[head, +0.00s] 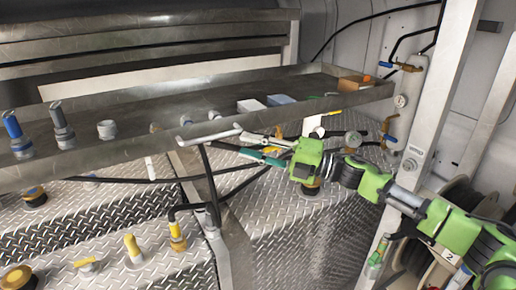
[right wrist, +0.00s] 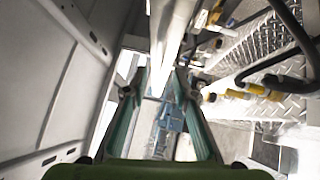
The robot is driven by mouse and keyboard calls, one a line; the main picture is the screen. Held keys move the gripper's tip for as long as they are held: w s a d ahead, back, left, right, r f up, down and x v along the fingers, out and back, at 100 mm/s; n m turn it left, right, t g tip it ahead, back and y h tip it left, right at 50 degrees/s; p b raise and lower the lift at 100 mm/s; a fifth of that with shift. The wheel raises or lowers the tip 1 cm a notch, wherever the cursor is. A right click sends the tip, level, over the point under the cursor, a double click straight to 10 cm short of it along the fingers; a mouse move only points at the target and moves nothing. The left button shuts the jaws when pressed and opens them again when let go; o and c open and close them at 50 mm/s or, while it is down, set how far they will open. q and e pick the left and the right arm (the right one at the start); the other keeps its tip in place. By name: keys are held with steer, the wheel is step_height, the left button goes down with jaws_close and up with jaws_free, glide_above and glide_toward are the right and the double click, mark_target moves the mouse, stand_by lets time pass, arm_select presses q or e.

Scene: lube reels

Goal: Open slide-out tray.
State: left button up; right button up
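The slide-out tray (head: 345,96) is a long, shallow grey metal tray with a raised lip, running across the head view. A pale grey bar handle (head: 208,137) shows at its front edge, left of my right gripper. My right gripper (head: 243,145) has teal fingers pointing left, just below and in front of the tray's lip. In the right wrist view its fingers (right wrist: 155,88) stand apart, with a pale bar (right wrist: 170,35) running ahead of them. I cannot tell whether they touch anything. My left gripper is not in view.
Fittings stand on the tray, including a blue one (head: 13,127), and an orange-brown box (head: 356,84) sits at its right end. Below are diamond-plate covers (head: 290,225) with yellow-capped fittings (head: 133,246) and black hoses. A post (head: 440,100) and hose reels (head: 440,255) stand right.

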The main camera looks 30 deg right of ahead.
steer(key=shift+v, duration=0.9)
